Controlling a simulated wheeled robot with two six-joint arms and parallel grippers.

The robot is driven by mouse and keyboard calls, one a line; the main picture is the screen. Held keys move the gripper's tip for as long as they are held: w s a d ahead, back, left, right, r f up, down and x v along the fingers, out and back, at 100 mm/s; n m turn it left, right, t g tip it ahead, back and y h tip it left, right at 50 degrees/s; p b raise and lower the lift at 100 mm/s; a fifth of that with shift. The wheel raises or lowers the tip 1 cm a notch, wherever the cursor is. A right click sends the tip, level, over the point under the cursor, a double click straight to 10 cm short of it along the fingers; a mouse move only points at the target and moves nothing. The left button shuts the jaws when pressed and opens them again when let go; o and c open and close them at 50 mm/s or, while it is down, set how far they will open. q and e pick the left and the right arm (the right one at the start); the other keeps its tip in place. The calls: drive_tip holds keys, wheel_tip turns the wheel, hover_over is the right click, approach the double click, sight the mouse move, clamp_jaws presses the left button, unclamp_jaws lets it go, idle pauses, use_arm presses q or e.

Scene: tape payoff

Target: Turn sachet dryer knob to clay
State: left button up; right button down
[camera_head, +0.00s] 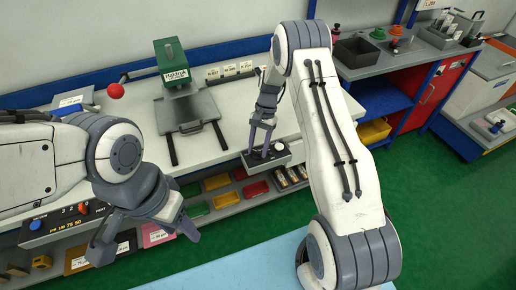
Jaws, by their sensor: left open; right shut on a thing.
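The knob is mostly hidden by the fingers. Its pointer and the clay mark are too small to read. My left gripper (146,243) is open and empty in front of the bench at the lower left, well apart from the box.
A green press (171,60) with a red ball lever (116,91) stands on the white bench (225,130), with small label cards behind. Colored bins (222,200) line the shelf below. A control panel (68,222) is at left. Green floor (440,215) is clear at right.

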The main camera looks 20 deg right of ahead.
drive_tip(key=shift+n, duration=0.5)
drive_tip(key=shift+c, duration=1.6)
unclamp_jaws()
drive_tip(key=b+v, duration=0.2)
drive_tip(key=v, duration=0.8)
drive_tip(key=shift+w+r, duration=0.2)
drive_tip(key=shift+r, duration=0.05)
drive_tip(key=shift+a, duration=0.1)
